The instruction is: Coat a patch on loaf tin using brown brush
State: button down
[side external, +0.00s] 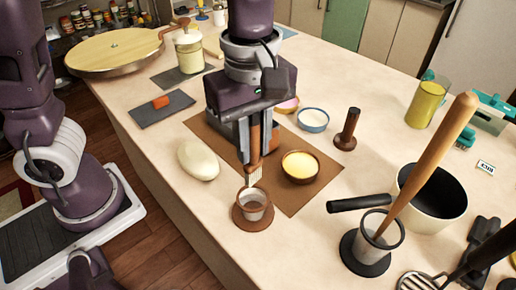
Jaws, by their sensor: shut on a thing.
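My gripper (258,150) points down and is shut on the brown brush (254,164). Pale bristles hang below the jaws, above and just behind a small metal cup on a brown round base (252,220). From this angle I cannot tell the gap between bristles and cup. I cannot make out a loaf tin for certain in this view. A brown bowl with yellow contents (300,166) stands right of the brush on a brown mat (292,200). The area behind my gripper is hidden.
A pale oval lump (198,160) lies left of the brush. A blue-rimmed bowl (313,120) and a dark brown upright tool (347,129) stand behind right. The front left counter is clear.

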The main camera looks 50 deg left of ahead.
jog(key=w+f, duration=0.2)
jog(key=w, duration=1.3)
jog(key=shift+w+a+f, duration=0.1)
jog(key=shift+a+f, duration=0.1)
jog(key=shift+f, duration=1.2)
jog(key=shift+w+a+f, duration=0.1)
jog(key=shift+a+f, duration=0.1)
jog(key=shift+f, duration=1.2)
jog(key=shift+f, duration=0.6)
notch_tip(320, 180, up, 7)
